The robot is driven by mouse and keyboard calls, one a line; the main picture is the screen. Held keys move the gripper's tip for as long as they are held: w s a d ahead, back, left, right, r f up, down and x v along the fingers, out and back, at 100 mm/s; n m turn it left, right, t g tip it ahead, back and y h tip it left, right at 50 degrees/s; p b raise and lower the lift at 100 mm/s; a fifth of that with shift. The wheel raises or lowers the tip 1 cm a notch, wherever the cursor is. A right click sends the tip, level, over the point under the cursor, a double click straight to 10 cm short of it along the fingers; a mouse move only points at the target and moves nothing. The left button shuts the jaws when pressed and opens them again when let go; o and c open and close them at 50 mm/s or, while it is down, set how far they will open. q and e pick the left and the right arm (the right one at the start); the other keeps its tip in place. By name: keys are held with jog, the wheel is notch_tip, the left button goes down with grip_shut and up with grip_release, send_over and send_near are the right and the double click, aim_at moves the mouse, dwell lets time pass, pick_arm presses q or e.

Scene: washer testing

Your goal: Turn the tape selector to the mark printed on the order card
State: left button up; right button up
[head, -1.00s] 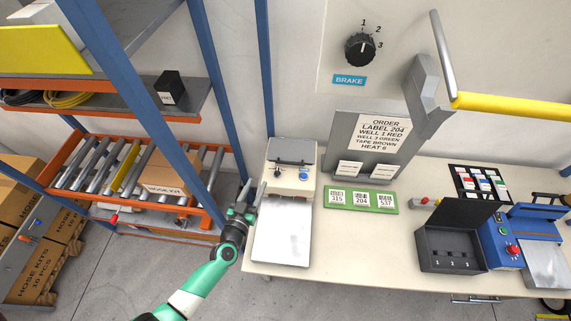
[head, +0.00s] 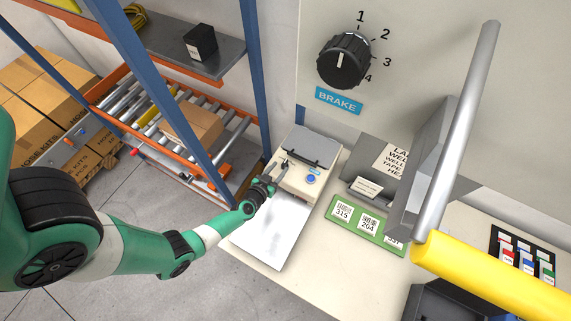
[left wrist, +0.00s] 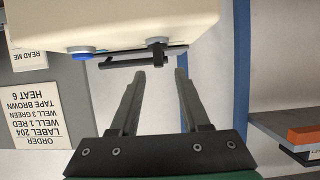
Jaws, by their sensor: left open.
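The order card (head: 392,160) on the grey stand is cut off by a grey panel in the head view. Upside down in the left wrist view, the order card (left wrist: 36,115) reads "TAPE BROWN". A cream machine (head: 310,178) stands at the bench's left end, with a blue knob (head: 311,179) on its front. A dark knob with a bar (left wrist: 157,52) shows in the left wrist view, probably the tape selector; its marks cannot be read. My left gripper (head: 276,168) is open at the machine's front. The dark knob lies just beyond its fingertips (left wrist: 159,76), apparently apart from them.
A BRAKE dial (head: 343,62) marked 1 to 4 is on the wall panel. A yellow bar (head: 490,275) and grey rod cross the right side. A green label tray (head: 368,228) lies right of the machine. A roller rack (head: 225,140) stands left.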

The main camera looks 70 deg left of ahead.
aim_at(285, 163)
pick_arm(q)
jog(key=b+x, duration=0.2)
jog(key=x, duration=0.2)
jog(key=shift+w+a+f, duration=0.15)
jog(key=shift+w+f, duration=0.05)
jog(key=shift+w, duration=0.1)
jog(key=shift+w+a, duration=0.15)
jog(key=shift+w, duration=0.1)
grip_shut()
